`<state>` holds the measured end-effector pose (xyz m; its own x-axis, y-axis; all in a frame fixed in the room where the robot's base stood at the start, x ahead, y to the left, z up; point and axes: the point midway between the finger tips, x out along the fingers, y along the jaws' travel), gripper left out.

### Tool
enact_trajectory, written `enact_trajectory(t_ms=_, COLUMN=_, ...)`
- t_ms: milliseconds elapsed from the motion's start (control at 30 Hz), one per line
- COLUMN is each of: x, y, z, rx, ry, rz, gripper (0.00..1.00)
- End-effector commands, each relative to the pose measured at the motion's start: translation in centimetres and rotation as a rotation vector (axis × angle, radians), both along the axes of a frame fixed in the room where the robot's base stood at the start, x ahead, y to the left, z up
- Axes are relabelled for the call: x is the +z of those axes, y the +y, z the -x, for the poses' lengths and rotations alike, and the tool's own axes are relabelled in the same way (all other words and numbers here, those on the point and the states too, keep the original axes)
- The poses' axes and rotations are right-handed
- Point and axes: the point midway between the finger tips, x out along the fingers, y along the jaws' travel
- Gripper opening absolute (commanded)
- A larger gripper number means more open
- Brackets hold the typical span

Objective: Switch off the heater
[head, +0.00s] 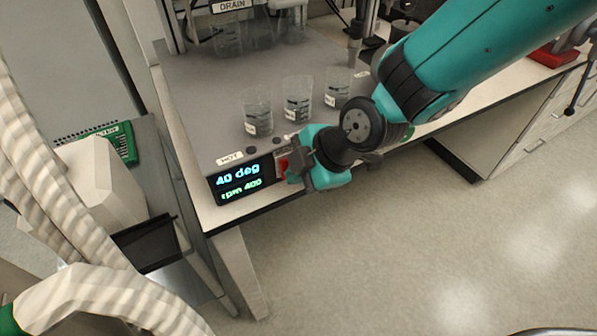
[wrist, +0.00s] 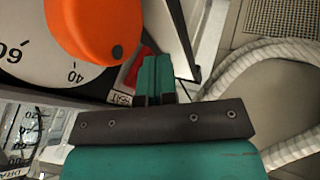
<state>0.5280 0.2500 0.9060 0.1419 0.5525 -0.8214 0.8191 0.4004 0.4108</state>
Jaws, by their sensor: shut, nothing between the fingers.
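The heater's front panel has a lit display (head: 240,182) reading "40 deg" and "rpm 400". A red switch (head: 283,166) sits just right of the display, partly hidden by my gripper (head: 291,170). In the wrist view, the shut teal fingers (wrist: 154,68) overlap the red switch (wrist: 139,64), next to a small label (wrist: 122,99). I cannot tell whether the fingertips touch the switch. An orange knob (wrist: 98,28) stands on a white dial (wrist: 40,55) marked with numbers, beside the fingers. The gripper is empty.
Several glass beakers (head: 297,98) stand on the bench behind the panel. A "HOT" label (head: 230,157) sits above the display. The bench's front edge is close to my gripper. Pale ribbed hoses (head: 45,165) hang at the left. The floor (head: 430,240) in front is clear.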

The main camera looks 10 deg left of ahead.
Motion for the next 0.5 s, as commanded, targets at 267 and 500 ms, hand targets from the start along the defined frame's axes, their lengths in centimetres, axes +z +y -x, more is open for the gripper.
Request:
enact_trajectory(t_ms=267, x=-0.3, y=0.3, z=-0.3, rx=0.0, ry=-0.054, rz=-0.041, gripper=0.0)
enact_trajectory(t_ms=500, x=0.1, y=0.3, z=-0.4, rx=0.0, ry=-0.055, rz=-0.041, gripper=0.0)
